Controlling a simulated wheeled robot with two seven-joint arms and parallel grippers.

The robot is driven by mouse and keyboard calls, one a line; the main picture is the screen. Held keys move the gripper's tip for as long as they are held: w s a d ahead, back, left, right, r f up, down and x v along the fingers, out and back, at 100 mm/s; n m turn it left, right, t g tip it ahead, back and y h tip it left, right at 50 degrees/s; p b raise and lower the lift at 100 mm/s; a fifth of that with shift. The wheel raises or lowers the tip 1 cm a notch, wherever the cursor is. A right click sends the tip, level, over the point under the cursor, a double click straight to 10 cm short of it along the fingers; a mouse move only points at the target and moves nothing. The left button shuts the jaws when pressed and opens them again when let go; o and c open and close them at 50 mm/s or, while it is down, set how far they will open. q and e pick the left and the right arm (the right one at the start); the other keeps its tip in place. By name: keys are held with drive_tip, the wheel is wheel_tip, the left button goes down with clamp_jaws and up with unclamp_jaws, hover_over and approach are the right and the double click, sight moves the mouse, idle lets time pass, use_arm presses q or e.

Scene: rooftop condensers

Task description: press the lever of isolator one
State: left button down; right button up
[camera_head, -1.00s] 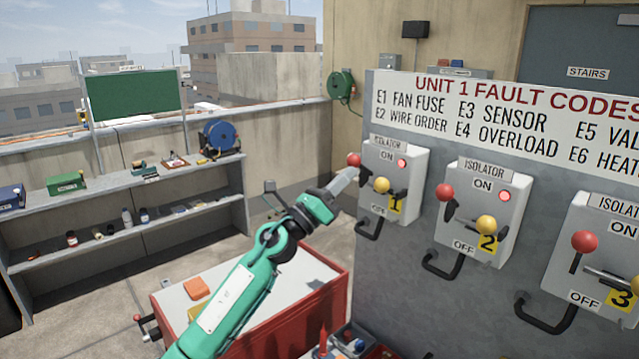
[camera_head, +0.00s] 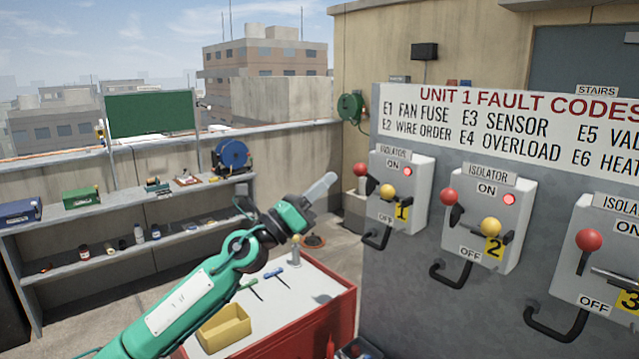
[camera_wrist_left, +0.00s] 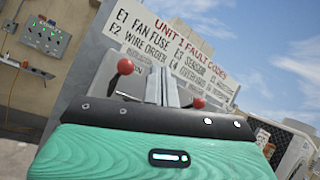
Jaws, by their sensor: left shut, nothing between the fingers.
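Isolator one (camera_head: 412,186) is the leftmost grey box on the panel, with a yellow "1" tag and a lit red lamp. Its lever has a red ball knob (camera_head: 360,169), sitting high, nearer ON than OFF. A yellow ball (camera_head: 387,191) is to its lower right. My left gripper (camera_head: 322,186) is shut and empty, to the left of the red knob with a visible gap. In the left wrist view its closed fingers (camera_wrist_left: 162,87) point toward the sign, between two red knobs; I cannot tell which isolators these belong to. My right gripper is not in view.
Isolator two (camera_head: 510,215) and isolator three (camera_head: 590,235) stand to the right, with similar levers. Black handles (camera_head: 452,276) stick out below the boxes. A red-sided bench (camera_head: 325,310) with a yellow bin (camera_head: 224,328) and tools is beneath my left arm. Shelves (camera_head: 110,215) stand at left.

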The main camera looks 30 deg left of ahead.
use_arm(q)
drive_tip(key=shift+s+a+r, duration=0.25)
idle(0.5)
